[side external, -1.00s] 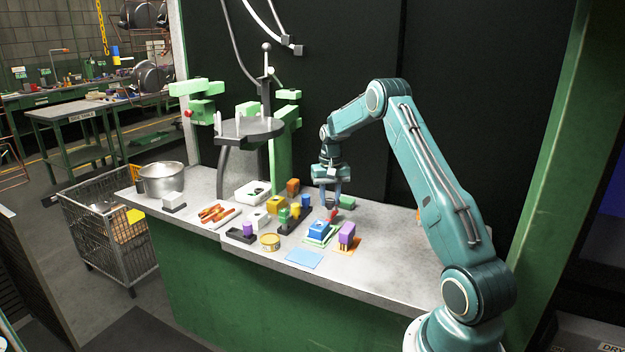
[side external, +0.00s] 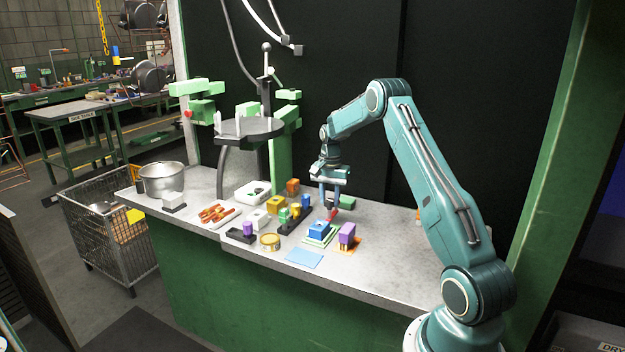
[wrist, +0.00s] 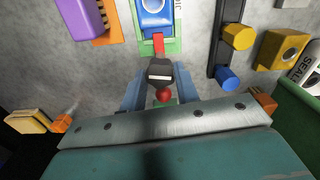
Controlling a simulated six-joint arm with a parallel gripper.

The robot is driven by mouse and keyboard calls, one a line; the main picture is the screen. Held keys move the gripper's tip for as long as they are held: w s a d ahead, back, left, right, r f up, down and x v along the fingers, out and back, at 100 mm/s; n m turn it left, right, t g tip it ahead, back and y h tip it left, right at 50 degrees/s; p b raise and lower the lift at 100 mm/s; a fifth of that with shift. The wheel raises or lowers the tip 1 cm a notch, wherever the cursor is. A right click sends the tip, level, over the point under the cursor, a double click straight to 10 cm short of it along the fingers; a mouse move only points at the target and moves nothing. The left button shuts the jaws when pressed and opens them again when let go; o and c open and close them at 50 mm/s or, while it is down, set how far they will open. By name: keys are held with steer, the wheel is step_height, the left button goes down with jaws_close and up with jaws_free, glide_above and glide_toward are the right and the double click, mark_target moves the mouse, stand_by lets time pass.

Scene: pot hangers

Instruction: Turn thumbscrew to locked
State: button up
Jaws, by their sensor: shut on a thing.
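A blue block (side external: 319,229) sits on a green-and-white base on the bench. It also shows at the top of the wrist view (wrist: 155,12), with a red bar (wrist: 158,42) reaching from it towards my gripper. My gripper (side external: 334,205) points down beside this block. In the wrist view its two blue fingers are shut on a dark piece (wrist: 160,71) with a white mark, which I take to be the thumbscrew. A red ball (wrist: 164,95) shows just below it. I cannot read whether it stands at locked, and the grip contact is partly hidden.
A purple block (side external: 347,234) on an orange mat stands close to the right. A black rack with coloured pegs (wrist: 225,55) lies on the other side. A light-blue card (side external: 304,257) lies in front.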

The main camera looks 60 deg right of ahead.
mark_target(330, 200)
steer(key=o, duration=1)
steer(key=shift+r, duration=0.1)
step_height(330, 200, up, 14)
steer(key=shift+f, duration=0.15)
stand_by(0.5)
